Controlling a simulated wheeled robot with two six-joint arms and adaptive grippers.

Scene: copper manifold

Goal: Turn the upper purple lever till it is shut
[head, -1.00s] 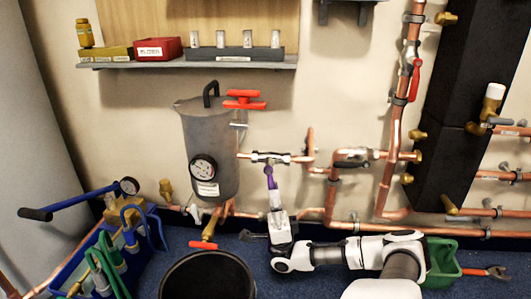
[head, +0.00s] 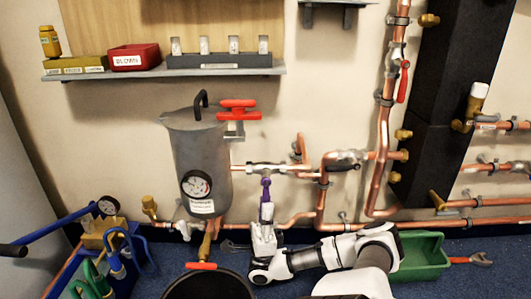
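The purple lever (head: 266,188) hangs nearly straight down from a valve on the short horizontal copper pipe (head: 300,173), right of the grey tank. It points across the pipe, not along it. It is the only purple lever I can make out. My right gripper (head: 266,208) is upright directly below the valve, with its fingertips at the lever's lower end. The fingers show nearly edge-on, so whether they are closed on the lever is not clear. My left gripper is not in view.
The grey tank (head: 204,150) with a gauge stands just left of the lever. A black bucket (head: 208,286) is in front, a blue crate (head: 72,275) at left. A green bin (head: 424,258) lies right of my arm. A shelf (head: 110,74) is above.

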